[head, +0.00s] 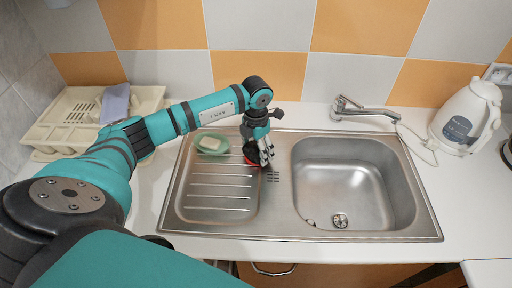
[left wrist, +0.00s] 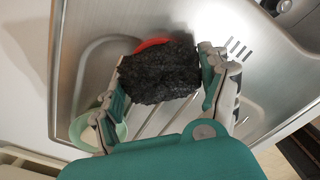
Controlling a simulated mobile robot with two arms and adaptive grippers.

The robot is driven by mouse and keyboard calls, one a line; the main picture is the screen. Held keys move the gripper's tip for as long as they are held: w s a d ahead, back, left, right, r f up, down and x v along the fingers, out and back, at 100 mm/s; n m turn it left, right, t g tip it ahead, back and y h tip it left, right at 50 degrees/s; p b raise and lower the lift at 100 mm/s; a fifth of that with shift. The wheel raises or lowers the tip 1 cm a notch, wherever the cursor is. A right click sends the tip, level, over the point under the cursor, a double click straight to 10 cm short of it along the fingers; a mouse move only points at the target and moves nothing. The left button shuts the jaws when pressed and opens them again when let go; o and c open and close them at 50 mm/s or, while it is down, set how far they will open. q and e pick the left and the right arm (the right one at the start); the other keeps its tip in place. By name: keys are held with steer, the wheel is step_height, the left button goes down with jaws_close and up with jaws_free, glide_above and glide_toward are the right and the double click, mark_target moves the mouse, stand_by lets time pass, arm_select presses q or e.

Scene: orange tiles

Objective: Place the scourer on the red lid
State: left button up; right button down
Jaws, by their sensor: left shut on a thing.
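The scourer (left wrist: 160,73) is a dark, rough block between the fingers of my left gripper (left wrist: 163,85) in the left wrist view. In the head view my left gripper (head: 263,157) points down over the sink's drainboard, and the scourer is mostly hidden by it. The red lid (head: 251,162) lies on the drainboard under the gripper, mostly covered. Its edge (left wrist: 152,43) shows past the scourer in the left wrist view. I cannot tell whether the scourer touches the lid. My right gripper is not in view.
A green dish with pale soap (head: 211,144) sits on the drainboard left of the gripper. The empty sink basin (head: 352,185) and tap (head: 362,110) are to the right. A white kettle (head: 468,117) stands far right, and a cream rack (head: 70,125) at the left.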

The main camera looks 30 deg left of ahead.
mark_target(256, 149)
arm_select(q)
steer(key=o, duration=0.7)
steer(key=shift+o, duration=0.2)
steer(key=shift+r, duration=0.1)
step_height(256, 149, up, 12)
steer(key=b, duration=0.3)
